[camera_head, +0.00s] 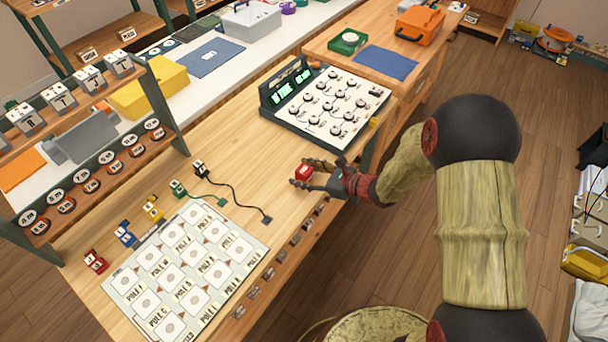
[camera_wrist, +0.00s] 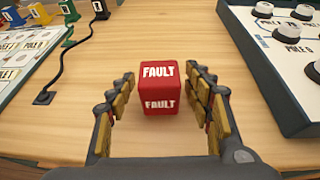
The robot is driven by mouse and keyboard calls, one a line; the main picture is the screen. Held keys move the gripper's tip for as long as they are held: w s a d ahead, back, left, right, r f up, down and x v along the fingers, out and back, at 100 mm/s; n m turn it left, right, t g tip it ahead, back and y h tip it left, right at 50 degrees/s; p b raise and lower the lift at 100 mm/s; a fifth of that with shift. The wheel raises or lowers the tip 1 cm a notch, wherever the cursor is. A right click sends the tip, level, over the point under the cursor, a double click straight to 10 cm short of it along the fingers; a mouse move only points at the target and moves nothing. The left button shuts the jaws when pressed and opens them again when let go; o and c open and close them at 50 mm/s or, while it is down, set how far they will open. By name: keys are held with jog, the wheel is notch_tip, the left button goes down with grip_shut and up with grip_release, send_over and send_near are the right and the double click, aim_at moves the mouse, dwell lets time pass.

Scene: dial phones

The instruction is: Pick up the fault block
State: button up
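The fault block is a red cube with white "FAULT" lettering on its top and front. In the wrist view the fault block (camera_wrist: 159,88) stands upright on the wooden table between my gripper's two fingers, with a visible gap on each side. In the head view the fault block (camera_head: 304,172) sits near the table's front edge. My gripper (camera_head: 312,174) reaches in from the right at table height. In the wrist view my gripper (camera_wrist: 161,92) is open, its fingers flanking the block without visible contact.
A white board with pole labels (camera_head: 190,262) lies to the left. A black cable (camera_head: 236,194) runs between it and the block. The phone panel with green displays (camera_head: 325,103) stands behind. Small coloured blocks (camera_head: 125,234) line the board's far side. Table around the block is clear.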

jog(key=c, duration=1)
jog(key=shift+c, duration=0.5)
